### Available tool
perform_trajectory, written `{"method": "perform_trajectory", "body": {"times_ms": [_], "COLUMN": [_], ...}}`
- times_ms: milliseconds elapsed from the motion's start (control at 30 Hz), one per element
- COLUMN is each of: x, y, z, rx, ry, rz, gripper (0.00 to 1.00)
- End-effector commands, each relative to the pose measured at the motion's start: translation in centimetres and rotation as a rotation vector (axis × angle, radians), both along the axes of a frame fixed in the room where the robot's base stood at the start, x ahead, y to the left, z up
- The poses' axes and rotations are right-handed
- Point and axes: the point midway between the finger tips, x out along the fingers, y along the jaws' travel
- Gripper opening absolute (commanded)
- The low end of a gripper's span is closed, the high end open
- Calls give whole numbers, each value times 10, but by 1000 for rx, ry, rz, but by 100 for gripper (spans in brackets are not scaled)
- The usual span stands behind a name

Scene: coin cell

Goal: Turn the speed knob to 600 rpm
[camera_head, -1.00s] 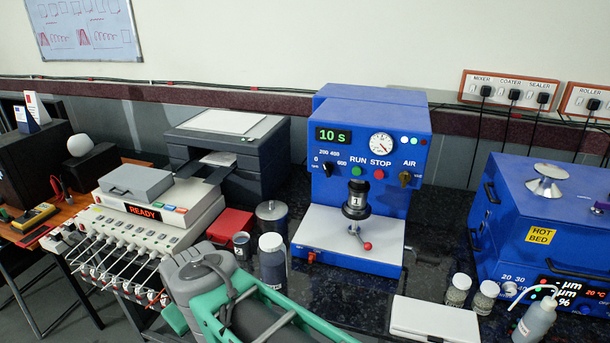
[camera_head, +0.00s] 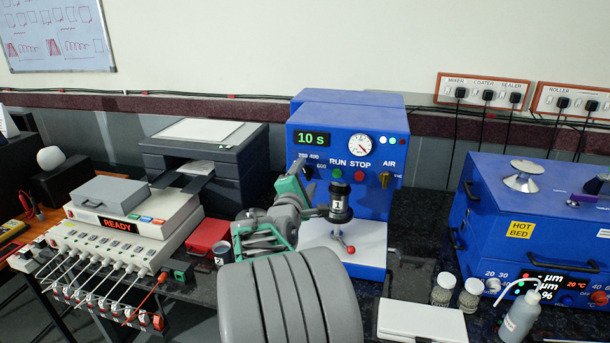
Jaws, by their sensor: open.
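The speed knob (camera_head: 308,173) is a small dark knob at the left of the blue machine's front panel (camera_head: 345,146), under the green "10 s" display (camera_head: 311,139). The 0 mark is hidden, and the knob's pointer is too small to read. My gripper (camera_head: 305,187), grey with green parts, is in front of the panel's left side, close to the knob in the picture. It is open and appears empty. It covers part of the panel's left lower area; whether it touches the knob I cannot tell.
The green RUN button (camera_head: 336,173), red STOP button (camera_head: 359,176) and AIR knob (camera_head: 384,180) sit right of the speed knob. The black press head (camera_head: 340,203) with its red-tipped lever stands close right of my gripper. A blue hot bed (camera_head: 530,220) is at the right.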

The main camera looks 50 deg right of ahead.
Motion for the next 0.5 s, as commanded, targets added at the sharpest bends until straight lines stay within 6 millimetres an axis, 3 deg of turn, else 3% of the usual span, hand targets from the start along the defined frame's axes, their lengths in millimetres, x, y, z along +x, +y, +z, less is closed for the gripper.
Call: {"method": "perform_trajectory", "body": {"times_ms": [267,500], "x": [1,2], "y": [-2,-2], "z": [0,0], "rx": [1,1], "ry": [-1,-2], "rz": [1,1], "gripper": [61,41]}}
